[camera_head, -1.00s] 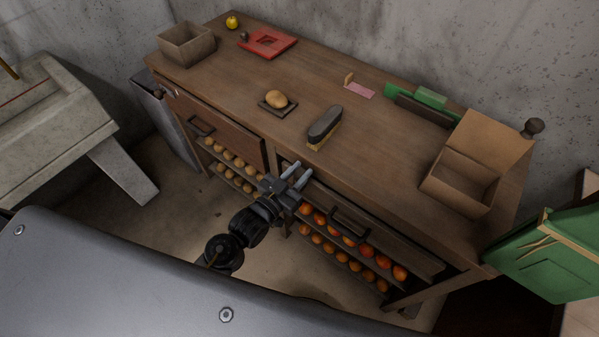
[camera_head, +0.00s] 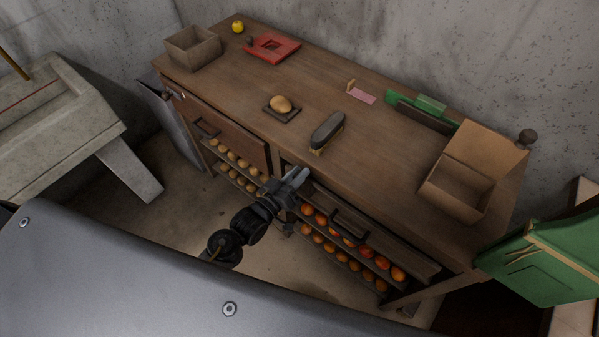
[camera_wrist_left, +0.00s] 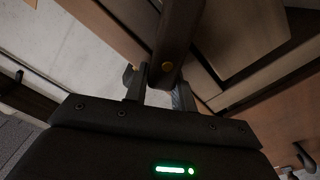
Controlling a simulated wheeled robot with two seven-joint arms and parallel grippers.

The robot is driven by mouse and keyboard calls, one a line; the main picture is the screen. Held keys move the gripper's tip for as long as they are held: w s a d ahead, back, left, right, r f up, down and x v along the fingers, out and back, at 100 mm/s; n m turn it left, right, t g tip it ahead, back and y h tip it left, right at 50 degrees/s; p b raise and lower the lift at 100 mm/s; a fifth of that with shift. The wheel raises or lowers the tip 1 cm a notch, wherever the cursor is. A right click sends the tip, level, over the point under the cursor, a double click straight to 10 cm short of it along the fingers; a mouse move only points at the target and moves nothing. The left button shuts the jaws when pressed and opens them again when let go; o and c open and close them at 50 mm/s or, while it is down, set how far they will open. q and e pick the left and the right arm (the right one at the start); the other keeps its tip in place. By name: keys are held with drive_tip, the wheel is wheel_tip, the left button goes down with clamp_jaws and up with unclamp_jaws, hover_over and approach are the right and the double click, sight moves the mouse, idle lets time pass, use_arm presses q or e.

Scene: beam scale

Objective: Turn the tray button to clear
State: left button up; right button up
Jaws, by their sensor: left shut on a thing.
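My left gripper (camera_head: 297,180) is at the front edge of the wooden bench, near the middle between the two drawer bays. In the left wrist view its fingers (camera_wrist_left: 160,92) are shut on the end of a dark brown bar with a round brass screw, which looks like the tray button (camera_wrist_left: 180,35). The bar runs up and slightly right in that view. In the head view the gripper hides the button. Whether it overlaps a tray or drawer front is unclear. My right gripper is not in view.
The bench top (camera_head: 230,90) holds a brush (camera_head: 327,130), a potato (camera_head: 281,104) and a cardboard box (camera_head: 455,190). Racks of orange fruit (camera_head: 345,262) and potatoes (camera_head: 232,160) sit below. A drawer handle (camera_head: 348,222) lies right of the gripper.

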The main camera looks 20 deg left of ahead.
use_arm(q)
drive_tip(key=n, duration=0.2)
drive_tip(key=n+p, duration=0.2)
drive_tip(key=n, duration=0.1)
drive_tip(key=shift+w+a+f+n, duration=0.2)
drive_tip(key=shift+a+f+n, duration=0.1)
drive_tip(key=shift+a+f, duration=0.1)
drive_tip(key=shift+a+f+n+p, duration=0.1)
drive_tip(key=shift+f+n+p, duration=0.15)
drive_tip(key=shift+n, duration=0.45)
drive_tip(key=shift+d+f+n+p, duration=0.1)
drive_tip(key=shift+n+p, duration=0.2)
drive_tip(key=shift+n, duration=0.4)
drive_tip(key=shift+a+f+n+p, duration=0.1)
drive_tip(key=shift+f+n+p, duration=0.15)
drive_tip(key=shift+n, duration=0.45)
drive_tip(key=o, duration=1)
drive_tip(key=shift+s+f, duration=0.15)
drive_tip(key=shift+s, duration=0.05)
